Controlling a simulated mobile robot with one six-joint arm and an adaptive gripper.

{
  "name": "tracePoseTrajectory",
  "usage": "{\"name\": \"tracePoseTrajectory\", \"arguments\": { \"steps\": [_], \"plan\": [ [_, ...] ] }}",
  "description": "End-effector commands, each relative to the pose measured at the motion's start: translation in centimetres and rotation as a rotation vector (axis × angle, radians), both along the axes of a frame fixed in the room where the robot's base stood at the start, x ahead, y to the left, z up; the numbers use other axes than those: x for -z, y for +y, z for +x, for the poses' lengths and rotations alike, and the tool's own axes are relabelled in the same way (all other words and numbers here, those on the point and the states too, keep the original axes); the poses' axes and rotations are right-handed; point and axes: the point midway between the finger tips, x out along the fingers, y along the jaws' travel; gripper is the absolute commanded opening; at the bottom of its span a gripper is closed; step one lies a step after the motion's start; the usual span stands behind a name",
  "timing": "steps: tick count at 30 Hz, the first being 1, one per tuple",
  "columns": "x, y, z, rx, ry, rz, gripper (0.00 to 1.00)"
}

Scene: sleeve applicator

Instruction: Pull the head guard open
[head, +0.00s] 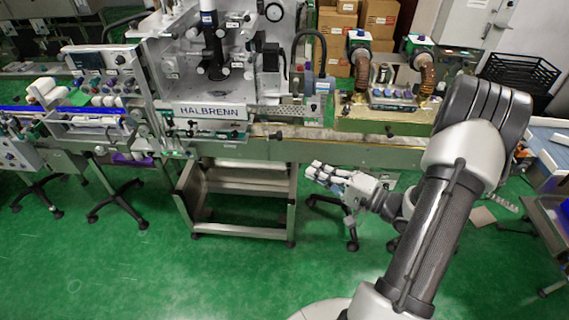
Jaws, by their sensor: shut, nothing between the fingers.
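The sleeve applicator (209,111), labelled HALBRENN, stands at the back centre-left on a conveyor line. Its head area (215,62) has a dark vertical column, knobs and pale frame plates around it. I cannot tell which of these plates is the head guard, or whether it is open. My gripper (318,172) is in front of the conveyor, right of and below the machine's head. It is shut and empty, pointing left, and touches nothing that I can see.
A conveyor beam (330,143) runs across in front of my gripper. A wheeled metal frame (240,208) stands under the machine. A control panel (104,70) is at left. Cardboard boxes (335,35) are stacked behind. Green floor (130,265) in front is clear.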

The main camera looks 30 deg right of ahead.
Motion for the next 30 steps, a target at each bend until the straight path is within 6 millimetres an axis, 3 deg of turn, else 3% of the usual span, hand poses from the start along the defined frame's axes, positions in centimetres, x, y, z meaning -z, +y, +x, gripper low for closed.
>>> {"name": "tracePoseTrajectory", "arguments": {
  "steps": [8, 16, 30],
  "plan": [
    [0.0, 2.8, 5.4, -0.005, -0.003, -0.003, 0.0],
    [0.0, 5.9, 6.4, 0.0, -0.002, -0.001, 0.0],
    [0.0, 6.4, 6.7, 0.002, -0.003, -0.003, 0.0]
  ]
}}
